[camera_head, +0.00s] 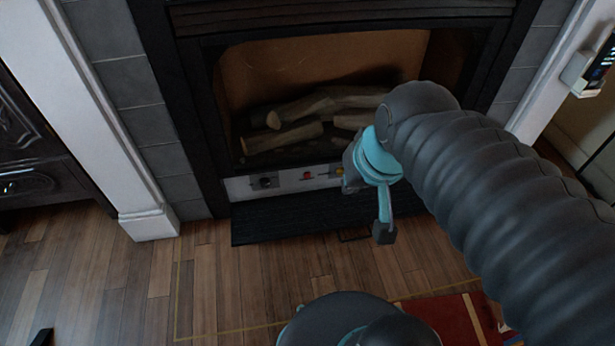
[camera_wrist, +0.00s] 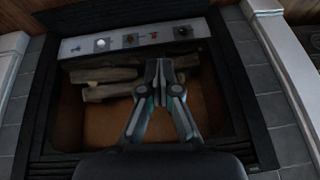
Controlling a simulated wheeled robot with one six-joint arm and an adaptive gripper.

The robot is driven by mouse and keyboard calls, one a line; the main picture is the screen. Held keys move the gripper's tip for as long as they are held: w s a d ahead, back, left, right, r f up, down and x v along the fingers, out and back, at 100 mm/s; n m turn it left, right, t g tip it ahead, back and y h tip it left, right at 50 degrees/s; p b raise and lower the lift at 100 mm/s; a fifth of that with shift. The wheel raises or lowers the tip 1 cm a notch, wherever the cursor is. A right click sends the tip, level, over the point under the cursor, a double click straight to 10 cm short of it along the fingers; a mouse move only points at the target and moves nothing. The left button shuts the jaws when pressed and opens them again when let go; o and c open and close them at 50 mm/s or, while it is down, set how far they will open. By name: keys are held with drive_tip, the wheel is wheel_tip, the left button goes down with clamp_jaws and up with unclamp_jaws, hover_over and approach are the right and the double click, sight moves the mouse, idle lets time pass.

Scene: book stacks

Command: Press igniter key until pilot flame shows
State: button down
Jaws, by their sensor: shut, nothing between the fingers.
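The fireplace control panel (camera_head: 285,184) is a pale strip below the firebox. It carries a black knob (camera_head: 265,182), a small red control (camera_head: 306,176) and a brass-coloured control (camera_head: 339,171). I cannot tell which is the igniter key. My gripper (camera_wrist: 161,66) is shut and empty, its tips appearing just below the panel near the red control. No clear flame shows among the logs (camera_head: 290,125).
A dark hearth slab (camera_head: 285,222) lies in front of the panel. White pillars (camera_head: 105,130) and grey tiles flank the firebox. Open wooden floor (camera_head: 120,285) lies before the hearth, with a red rug (camera_head: 440,318) at lower right.

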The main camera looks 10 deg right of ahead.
sight(307, 175)
drive_tip(key=w+a+f+m+g+y+b, duration=0.15)
drive_tip(key=w+a+f+m+y, duration=0.3)
drive_tip(key=w+f+m, duration=0.45)
drive_tip(key=w+a+f+m+y+b, duration=0.35)
drive_tip(key=w+f+m+y, duration=0.2)
drive_tip(key=w+f, duration=0.7)
drive_tip(key=w+d+f+m+t+h+b, duration=0.1)
drive_tip(key=w+d+f+m+t, duration=0.1)
drive_tip(key=f, duration=0.8)
drive_tip(key=w+d+f+m+t+h+b, duration=0.1)
drive_tip(key=w+d+f+m+t, duration=0.1)
drive_tip(key=w+d+f+m, duration=0.2)
drive_tip(key=w+d+f+m+t+h, duration=0.1)
drive_tip(key=w+d+f+m, duration=0.3)
drive_tip(key=f+m, duration=0.6)
drive_tip(key=shift+w+f+t+b, duration=0.15)
drive_tip(key=shift+w+f+t, duration=0.15)
drive_tip(key=shift+f, duration=0.7)
drive_tip(key=shift+w+f+t+b, duration=0.1)
drive_tip(key=shift+w+f+t, duration=0.15)
drive_tip(key=shift+f, duration=0.8)
drive_tip(key=shift+w+f+t+b, duration=0.2)
drive_tip(key=shift+w+f, duration=0.15)
drive_tip(key=shift+f, duration=0.65)
drive_tip(key=w, duration=0.7)
drive_tip(key=shift+b, duration=0.3)
drive_tip(key=shift+w+b, duration=0.3)
drive_tip(key=shift+w, duration=0.6)
drive_tip(key=shift+w, duration=0.15)
